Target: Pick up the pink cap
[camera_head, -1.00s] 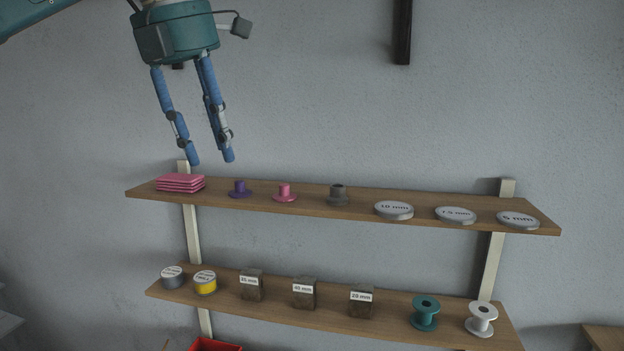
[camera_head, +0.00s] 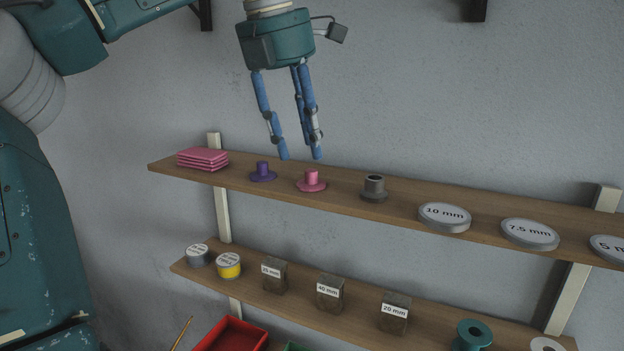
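The pink cap (camera_head: 311,181), a short cylinder on a flat round brim, stands on the upper shelf between a purple cap and a grey cap. My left gripper (camera_head: 300,157) points down with its blue fingers apart and nothing between them. Its fingertips appear just above and behind the pink cap in the head view, slightly to its left; the exact depth is hard to tell. My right gripper is not in view.
On the upper shelf (camera_head: 400,210), the purple cap (camera_head: 263,172), grey cap (camera_head: 374,189) and pink stack (camera_head: 203,159) stand near. Round plates marked 10 mm (camera_head: 444,217) and 7.5 mm (camera_head: 530,234) lie rightward. The lower shelf (camera_head: 255,289) holds tins, labelled blocks and spools.

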